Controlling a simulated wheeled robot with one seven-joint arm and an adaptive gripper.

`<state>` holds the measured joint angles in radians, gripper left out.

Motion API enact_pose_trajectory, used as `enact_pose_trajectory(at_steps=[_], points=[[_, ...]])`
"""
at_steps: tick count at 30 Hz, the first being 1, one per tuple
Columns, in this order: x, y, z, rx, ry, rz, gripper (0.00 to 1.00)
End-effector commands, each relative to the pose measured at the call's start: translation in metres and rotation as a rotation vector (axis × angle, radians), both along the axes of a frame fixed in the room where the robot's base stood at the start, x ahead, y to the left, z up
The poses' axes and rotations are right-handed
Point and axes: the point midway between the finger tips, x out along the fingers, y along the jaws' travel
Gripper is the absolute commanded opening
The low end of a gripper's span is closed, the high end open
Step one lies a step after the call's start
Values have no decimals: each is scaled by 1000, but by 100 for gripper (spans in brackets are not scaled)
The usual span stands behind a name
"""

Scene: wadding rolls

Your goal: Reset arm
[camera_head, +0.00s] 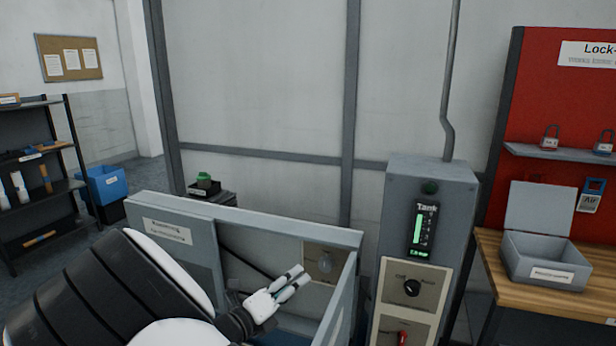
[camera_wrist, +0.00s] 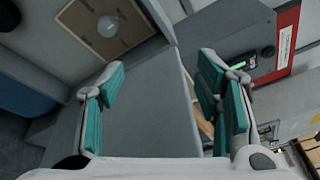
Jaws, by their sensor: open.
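My gripper (camera_head: 291,281) is at the end of my black and white arm, over the grey open-topped bin. In the wrist view my gripper (camera_wrist: 160,92) has its two teal-padded fingers wide apart, with nothing held between them. The grey bin (camera_head: 325,237) has a white label on its left panel. A beige plate with a pale round knob (camera_head: 325,263) shows beyond the fingertips in the head view. The plate (camera_wrist: 85,30) also shows at the upper left in the wrist view. A grey panel edge lies between the fingers in the wrist view; contact cannot be told.
A grey control cabinet (camera_head: 385,215) with a green "Tank" gauge, a black dial and a red handle stands right of the bin. A wooden bench (camera_head: 560,306) holds an open grey box (camera_head: 545,262). Shelves (camera_head: 40,187) and a blue bin (camera_head: 106,186) stand left.

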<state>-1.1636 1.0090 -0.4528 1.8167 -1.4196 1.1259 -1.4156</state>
Motion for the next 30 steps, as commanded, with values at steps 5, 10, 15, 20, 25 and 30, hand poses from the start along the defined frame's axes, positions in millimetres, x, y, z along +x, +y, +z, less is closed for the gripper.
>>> enact_pose_trajectory(at_steps=[5, 10, 15, 20, 25, 30], points=[[-5, -55, 24, 233, -54, -192, 58], [-28, -122, 50, 543, -158, -461, 58], [-64, -176, 73, 845, -303, -744, 58], [-104, -214, 92, 1105, -467, -1005, 58], [-150, -241, 111, 1357, -664, -1277, 58], [-196, -255, 128, 1582, -884, -1538, 58]])
